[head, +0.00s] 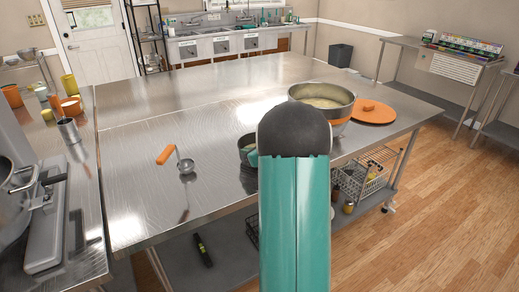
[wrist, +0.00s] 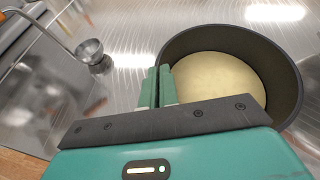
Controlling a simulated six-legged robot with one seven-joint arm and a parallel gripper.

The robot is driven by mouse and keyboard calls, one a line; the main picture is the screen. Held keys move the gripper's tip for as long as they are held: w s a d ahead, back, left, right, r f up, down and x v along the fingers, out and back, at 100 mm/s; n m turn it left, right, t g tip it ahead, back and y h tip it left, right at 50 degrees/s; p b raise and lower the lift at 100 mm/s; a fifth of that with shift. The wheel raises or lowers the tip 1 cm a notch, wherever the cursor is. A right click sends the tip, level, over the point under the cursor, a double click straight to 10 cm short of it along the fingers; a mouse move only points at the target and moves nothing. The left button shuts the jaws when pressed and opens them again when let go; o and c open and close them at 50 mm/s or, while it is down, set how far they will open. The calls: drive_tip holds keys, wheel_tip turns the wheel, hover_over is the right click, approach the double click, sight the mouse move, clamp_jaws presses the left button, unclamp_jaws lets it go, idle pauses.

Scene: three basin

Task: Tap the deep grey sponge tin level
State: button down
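The deep grey sponge tin (wrist: 285,75) is round, with pale, smooth batter (wrist: 215,78) inside. In the wrist view it fills the right of the picture. In the head view only the left part of the tin (head: 244,143) shows, at the steel table; my arm hides the rest. My gripper (wrist: 158,86) is at the tin's left wall in the wrist view, one teal finger outside and one inside, close together with the dark wall between them. A teal finger of it also shows in the head view (head: 252,157). Whether the base touches the table is hidden.
A steel ladle with orange handle (head: 180,158) lies left of the tin on the steel table (head: 180,115). Behind my arm stand a large bowl of batter (head: 322,95) and an orange lid (head: 373,111). Cups and a mixer crowd the left counter. The table's far middle is clear.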

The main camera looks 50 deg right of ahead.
wheel_tip(320, 180, down, 3)
drive_tip(key=shift+r, duration=0.15)
drive_tip(key=c, duration=1.6)
unclamp_jaws()
drive_tip(key=shift+r, duration=0.1)
drive_tip(key=shift+s, duration=0.15)
drive_tip(key=shift+v, duration=1.4)
drive_tip(key=v, duration=1.3)
drive_tip(key=shift+s+r, duration=0.25)
drive_tip(key=shift+s, duration=0.1)
